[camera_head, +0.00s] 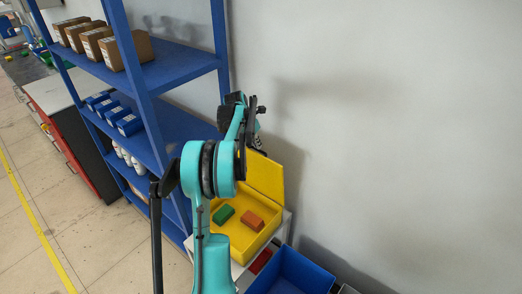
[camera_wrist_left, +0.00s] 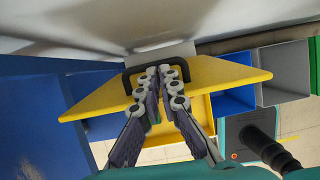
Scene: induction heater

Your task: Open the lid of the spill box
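The yellow spill box (camera_head: 247,251) stands low against the wall, with a green block (camera_head: 223,214) and an orange-brown block (camera_head: 252,220) inside. Its lid (camera_head: 266,176) is raised and stands steeply at the back of the box, so the inside is exposed. In the left wrist view the lid (camera_wrist_left: 222,74) spans the middle and carries a black handle (camera_wrist_left: 127,82). My left gripper (camera_wrist_left: 158,71) has its fingertips together at the handle's bar. In the head view my left gripper (camera_head: 262,150) is at the lid's upper edge, partly hidden by my arm. My right gripper is not visible.
A blue shelf rack (camera_head: 185,68) with cardboard boxes (camera_head: 125,50) and small blue bins (camera_head: 129,124) stands close on the left. A blue bin (camera_head: 303,268) is beside the spill box. The pale wall (camera_head: 400,120) is close behind.

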